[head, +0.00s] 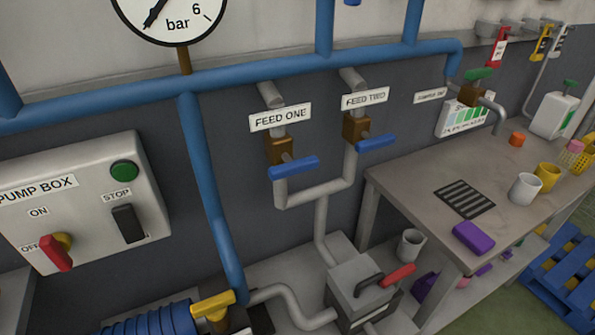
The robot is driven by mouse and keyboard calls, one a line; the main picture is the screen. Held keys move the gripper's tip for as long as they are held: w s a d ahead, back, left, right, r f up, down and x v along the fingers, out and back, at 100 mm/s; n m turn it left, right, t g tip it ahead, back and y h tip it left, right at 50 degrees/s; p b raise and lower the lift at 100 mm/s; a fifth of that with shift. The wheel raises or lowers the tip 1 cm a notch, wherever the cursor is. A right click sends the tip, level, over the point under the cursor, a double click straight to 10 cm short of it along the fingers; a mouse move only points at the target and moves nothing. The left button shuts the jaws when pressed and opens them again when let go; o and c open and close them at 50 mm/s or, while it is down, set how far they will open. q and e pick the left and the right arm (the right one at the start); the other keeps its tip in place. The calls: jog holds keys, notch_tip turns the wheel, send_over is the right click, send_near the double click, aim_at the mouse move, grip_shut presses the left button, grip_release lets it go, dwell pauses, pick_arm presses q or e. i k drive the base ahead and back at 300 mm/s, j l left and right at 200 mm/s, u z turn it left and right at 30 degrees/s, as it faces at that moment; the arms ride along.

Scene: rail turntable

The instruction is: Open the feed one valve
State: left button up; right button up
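The feed one valve (280,150) is a brown body on a grey pipe, under a white plate (281,117) reading FEED ONE. Its blue lever handle (294,167) points to the right, across the vertical pipe and tilted slightly up. The feed two valve (356,128) is to its right under its own plate (365,98). Its blue lever (376,142) also lies across its pipe. Neither of my grippers shows in the head view.
A blue pipe (205,190) runs down left of the valve. The pump box (80,200) is further left. A table (400,185) with cups stands at right.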

aim_at(291, 167)
jog(key=l+z, duration=0.2)
jog(key=l, duration=1.25)
